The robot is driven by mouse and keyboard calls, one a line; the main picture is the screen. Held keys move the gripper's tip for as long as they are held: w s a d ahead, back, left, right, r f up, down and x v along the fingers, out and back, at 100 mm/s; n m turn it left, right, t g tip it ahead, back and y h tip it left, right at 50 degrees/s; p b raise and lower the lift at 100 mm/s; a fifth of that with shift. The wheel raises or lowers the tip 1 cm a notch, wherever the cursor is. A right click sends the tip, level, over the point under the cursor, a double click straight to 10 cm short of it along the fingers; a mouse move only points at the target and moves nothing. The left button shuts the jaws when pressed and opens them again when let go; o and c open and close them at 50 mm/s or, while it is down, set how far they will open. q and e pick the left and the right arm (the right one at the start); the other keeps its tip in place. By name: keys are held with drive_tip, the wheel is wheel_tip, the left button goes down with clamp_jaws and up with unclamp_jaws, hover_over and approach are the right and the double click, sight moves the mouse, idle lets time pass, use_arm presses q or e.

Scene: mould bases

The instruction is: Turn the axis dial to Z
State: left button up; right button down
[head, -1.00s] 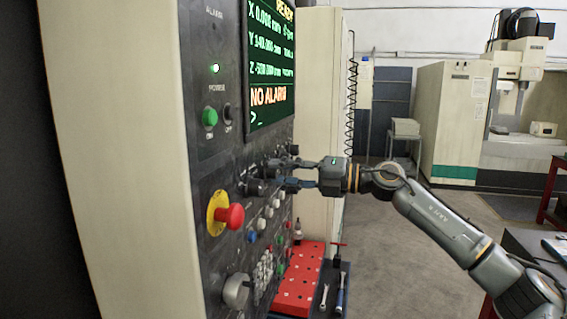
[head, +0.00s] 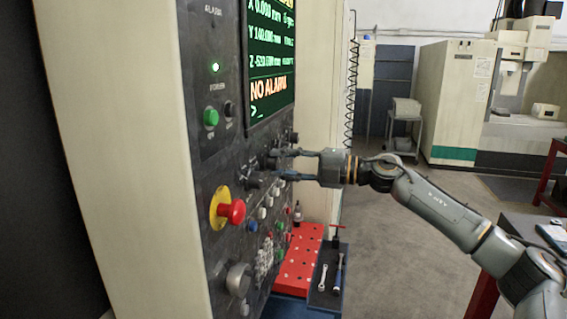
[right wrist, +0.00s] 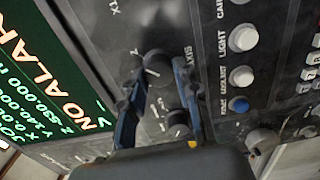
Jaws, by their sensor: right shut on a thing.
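The axis dial (right wrist: 158,70) is a dark round knob with a white pointer line, under the word AXIS on the control panel, in the right wrist view. A small Z is printed beside it; I cannot tell for certain which letter the pointer meets. My right gripper (right wrist: 160,82) has its two blue-grey fingers on opposite sides of the knob, shut on it. In the head view my right gripper (head: 276,166) reaches the panel from the right, and its fingers hide most of the dial. My left gripper is not in view.
The screen (head: 270,60) reads NO ALARM. A red emergency button (head: 232,211), a green button (head: 210,117) and a large grey knob (head: 238,279) stick out of the panel. Another dark knob (right wrist: 178,130) sits close to the dial. A red perforated block (head: 299,262) stands below.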

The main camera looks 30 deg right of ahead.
drive_tip(key=c, duration=1)
unclamp_jaws()
drive_tip(key=shift+o, duration=0.2)
drive_tip(key=shift+v, duration=1.8)
approach(278, 164)
drive_tip(key=shift+v, duration=1.75)
drive_tip(key=shift+s+a+r, duration=0.15)
drive_tip(key=shift+r, duration=0.1)
